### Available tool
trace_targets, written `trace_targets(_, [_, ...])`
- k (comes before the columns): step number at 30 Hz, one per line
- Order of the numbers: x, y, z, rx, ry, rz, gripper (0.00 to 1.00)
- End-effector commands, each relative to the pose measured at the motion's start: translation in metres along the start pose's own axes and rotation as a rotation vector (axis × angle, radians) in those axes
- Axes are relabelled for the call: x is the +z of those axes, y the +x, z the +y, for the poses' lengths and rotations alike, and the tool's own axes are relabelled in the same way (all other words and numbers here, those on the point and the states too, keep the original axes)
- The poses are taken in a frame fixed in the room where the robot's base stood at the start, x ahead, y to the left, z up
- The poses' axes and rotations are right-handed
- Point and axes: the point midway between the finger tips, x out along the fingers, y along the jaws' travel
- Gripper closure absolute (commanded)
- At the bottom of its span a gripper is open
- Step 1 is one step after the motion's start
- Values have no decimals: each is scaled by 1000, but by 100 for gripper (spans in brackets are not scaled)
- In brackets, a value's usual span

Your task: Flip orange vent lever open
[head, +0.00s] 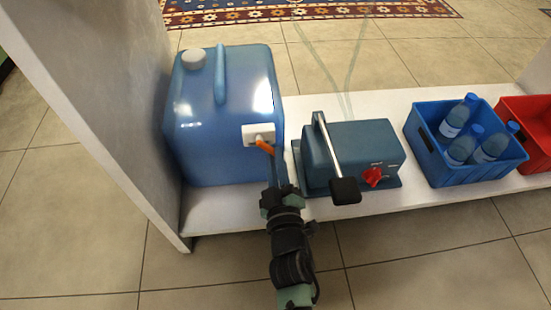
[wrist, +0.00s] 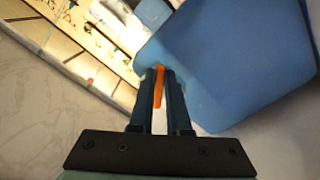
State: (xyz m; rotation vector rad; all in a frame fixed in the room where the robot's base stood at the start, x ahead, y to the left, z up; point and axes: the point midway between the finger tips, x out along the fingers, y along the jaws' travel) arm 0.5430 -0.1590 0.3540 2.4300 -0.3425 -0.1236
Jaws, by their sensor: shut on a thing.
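The orange vent lever (head: 264,146) sits on a white plate (head: 256,132) on the front right of a blue canister (head: 218,110). It slants down and to the right from the plate. My gripper (head: 271,160) reaches up to the lever from below. In the wrist view my gripper (wrist: 161,75) has its two dark fingers on either side of the orange lever (wrist: 158,84), shut on it. The blue canister (wrist: 235,60) fills the upper right of the wrist view. The lever's far end is partly hidden between the fingers.
A dark teal box (head: 362,149) with a black-ended handle (head: 336,165) and a red knob (head: 372,176) stands close right of my gripper. A blue crate (head: 440,172) with bottles and a red crate (head: 534,120) are further right. A white wall panel (head: 95,90) stands left.

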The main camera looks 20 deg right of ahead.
Motion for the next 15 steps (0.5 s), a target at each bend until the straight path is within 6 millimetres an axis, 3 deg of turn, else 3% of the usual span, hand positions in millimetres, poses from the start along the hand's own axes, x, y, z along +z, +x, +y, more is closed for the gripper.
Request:
trace_targets(5, [0,0,0,0,5,0,100])
trace_targets(15, [0,0,-8,1,185,1,100])
